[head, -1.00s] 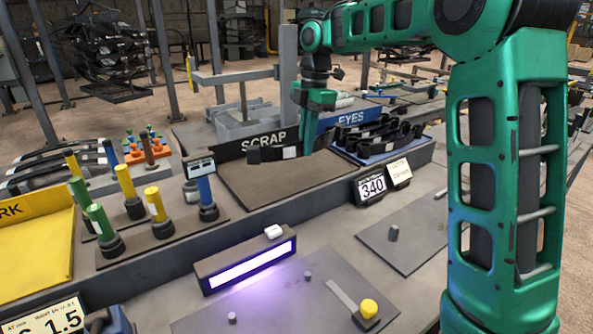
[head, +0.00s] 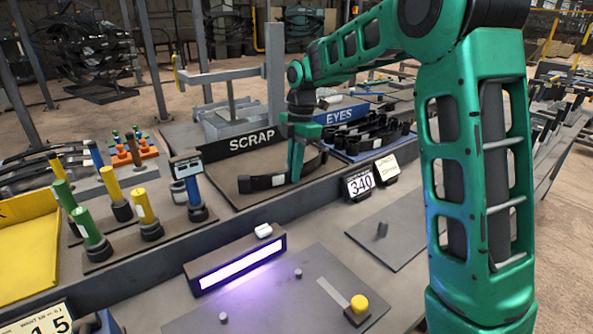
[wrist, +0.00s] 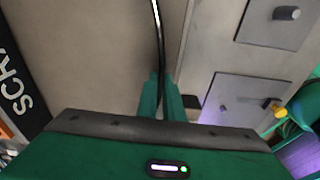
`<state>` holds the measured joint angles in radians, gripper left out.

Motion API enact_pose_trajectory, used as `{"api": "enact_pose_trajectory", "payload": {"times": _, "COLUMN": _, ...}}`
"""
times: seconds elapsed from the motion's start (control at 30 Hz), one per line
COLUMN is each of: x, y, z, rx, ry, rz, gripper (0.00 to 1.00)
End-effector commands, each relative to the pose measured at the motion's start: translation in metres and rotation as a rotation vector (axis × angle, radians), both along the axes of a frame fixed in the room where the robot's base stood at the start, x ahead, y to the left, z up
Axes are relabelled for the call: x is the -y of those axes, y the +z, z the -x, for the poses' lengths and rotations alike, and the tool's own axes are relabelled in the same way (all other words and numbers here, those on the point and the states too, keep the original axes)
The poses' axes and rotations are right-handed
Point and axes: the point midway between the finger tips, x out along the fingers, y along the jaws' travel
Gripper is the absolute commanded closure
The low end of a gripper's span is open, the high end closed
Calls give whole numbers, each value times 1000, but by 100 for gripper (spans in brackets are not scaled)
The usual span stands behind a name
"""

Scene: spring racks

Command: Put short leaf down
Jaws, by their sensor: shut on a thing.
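The short leaf is a dark, slightly curved strip (head: 262,183) with a pale mark, at the near edge of the brown SCRAP tray (head: 228,200). My gripper (head: 296,172) points down and is shut on the leaf toward its right part. In the wrist view the leaf (wrist: 158,30) is seen edge-on, running up from between my two green fingers (wrist: 166,95). It lies over or just above the tray floor, near its edge. I cannot tell if it touches the tray. The part between the fingers is hidden.
A blue EYES tray (head: 344,155) with several dark leaves stands right of the SCRAP tray. A display reading 340 (head: 358,182) stands in front. A lit bar (head: 238,265) and a plate with a yellow knob (head: 359,302) are nearer. Coloured posts (head: 146,217) stand left.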

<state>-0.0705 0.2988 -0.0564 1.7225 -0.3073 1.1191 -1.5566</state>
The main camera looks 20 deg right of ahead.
Motion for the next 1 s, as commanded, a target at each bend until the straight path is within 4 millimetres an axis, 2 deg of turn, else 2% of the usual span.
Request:
{"api": "enact_pose_trajectory", "payload": {"times": 0.17, "x": 0, "y": 0, "z": 0, "rx": 2, "ry": 0, "rz": -1, "gripper": 100}}
{"api": "enact_pose_trajectory", "payload": {"times": 0.2, "x": 0, "y": -2, "z": 0, "rx": -1, "ry": 0, "rz": 0, "gripper": 86}}
{"api": "enact_pose_trajectory", "payload": {"times": 0.27, "x": 0, "y": -1, "z": 0, "rx": 0, "ry": 0, "rz": 0, "gripper": 74}}
{"api": "enact_pose_trajectory", "payload": {"times": 0.63, "x": 1, "y": 3, "z": 0, "rx": 1, "ry": 0, "rz": 0, "gripper": 74}}
{"api": "enact_pose_trajectory", "payload": {"times": 0.77, "x": 3, "y": 18, "z": -2, "rx": 3, "ry": -2, "rz": -1, "gripper": 74}}
{"api": "enact_pose_trajectory", "payload": {"times": 1.0, "x": 9, "y": 66, "z": -4, "rx": 5, "ry": -3, "rz": -1, "gripper": 74}}
